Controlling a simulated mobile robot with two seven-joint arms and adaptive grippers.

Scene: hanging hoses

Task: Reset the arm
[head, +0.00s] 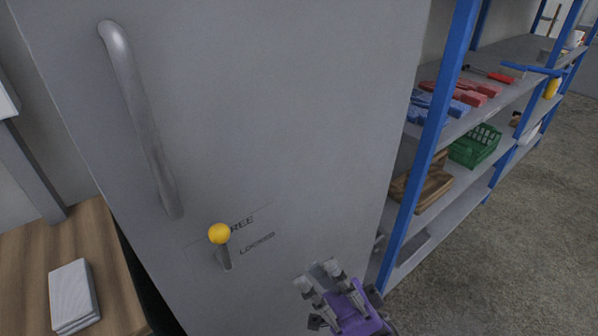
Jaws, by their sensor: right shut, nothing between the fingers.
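My right gripper (318,276) shows at the bottom, right of centre, in the head view. It has grey fingers on a purple body. It is shut and empty, in front of the grey cabinet door (270,110). A lever with a yellow ball knob (219,233) is on the door, to the left of the gripper and apart from it. The door bears lettering, partly covered by the knob, ending in "REE", and "LOCKED". My left gripper is not in view.
A long grey handle (143,125) runs down the door. A wooden table (30,250) with a grey-white stack (73,295) stands at left. A blue-framed shelf (432,135) at right holds a green basket (474,146) and several red and blue items. Open floor (520,230) lies beyond.

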